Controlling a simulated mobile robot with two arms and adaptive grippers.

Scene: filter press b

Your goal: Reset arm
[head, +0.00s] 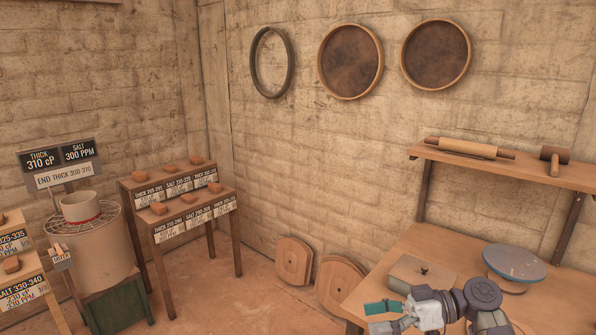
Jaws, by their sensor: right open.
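My right arm comes in at the bottom right, over the wooden workbench (437,252). Its gripper (388,318) points left at the bench's front left corner, and its jaws are open. A flat green piece with a pale edge (376,307) shows right at the fingers. I cannot tell whether it touches them or lies on the bench behind them. My left arm and gripper are not in view.
A square lidded slab (408,275) and a blue-topped round dish (515,264) stand on the bench. A shelf (485,160) above holds a rolling pin (463,148) and mallet (553,158). Labelled stands (165,245) and a drum (103,255) stand left.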

